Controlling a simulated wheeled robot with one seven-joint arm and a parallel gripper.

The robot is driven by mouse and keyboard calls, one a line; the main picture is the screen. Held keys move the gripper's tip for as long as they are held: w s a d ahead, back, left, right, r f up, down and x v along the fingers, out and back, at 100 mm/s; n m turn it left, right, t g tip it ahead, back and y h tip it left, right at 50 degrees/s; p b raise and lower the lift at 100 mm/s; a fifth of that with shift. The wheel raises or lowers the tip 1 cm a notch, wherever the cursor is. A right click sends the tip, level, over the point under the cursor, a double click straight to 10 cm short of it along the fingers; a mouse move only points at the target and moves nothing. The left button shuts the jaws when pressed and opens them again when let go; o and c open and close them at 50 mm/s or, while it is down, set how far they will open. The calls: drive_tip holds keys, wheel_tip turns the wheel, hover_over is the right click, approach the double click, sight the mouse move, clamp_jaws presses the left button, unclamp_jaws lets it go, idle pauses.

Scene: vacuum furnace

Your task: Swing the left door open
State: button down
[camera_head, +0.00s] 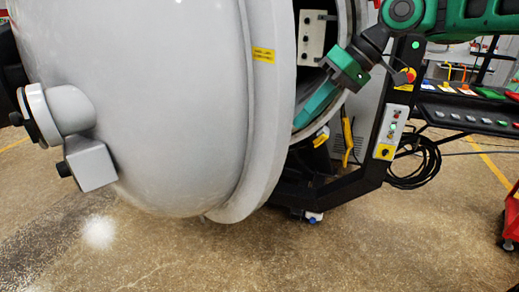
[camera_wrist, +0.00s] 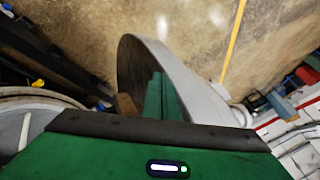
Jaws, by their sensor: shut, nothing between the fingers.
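The left door (camera_head: 150,90) is a large grey dome with a thick flange, filling the left half of the head view. It stands ajar, with a gap between its flange and the round furnace opening at its right. My gripper (camera_head: 302,122) is shut and empty, its teal fingers pointing down-left into this gap. The tips are close to the inner side of the door's flange; I cannot tell whether they touch. In the wrist view the door's curved grey rim (camera_wrist: 185,80) rises just beyond my green fingers (camera_wrist: 163,98).
A dark frame with a control box (camera_head: 391,130) stands right of the opening, with black cables (camera_head: 418,165) beside it. A shelf of small items (camera_head: 465,105) is at the right, and a red cart (camera_head: 511,215) at the far right edge. The floor in front is clear.

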sight(265, 149)
drive_tip(key=shift+s+a+r+n, duration=0.2)
drive_tip(key=shift+a+n, duration=0.1)
drive_tip(key=shift+a, duration=0.35)
drive_tip(key=x, duration=0.9)
drive_tip(key=shift+s+a+f, duration=0.25)
drive_tip(key=shift+f, duration=0.05)
drive_tip(key=shift+s+a, duration=0.7)
drive_tip(key=shift+a, duration=0.15)
drive_tip(key=shift+s+a, duration=0.5)
drive_tip(key=shift+a, duration=0.15)
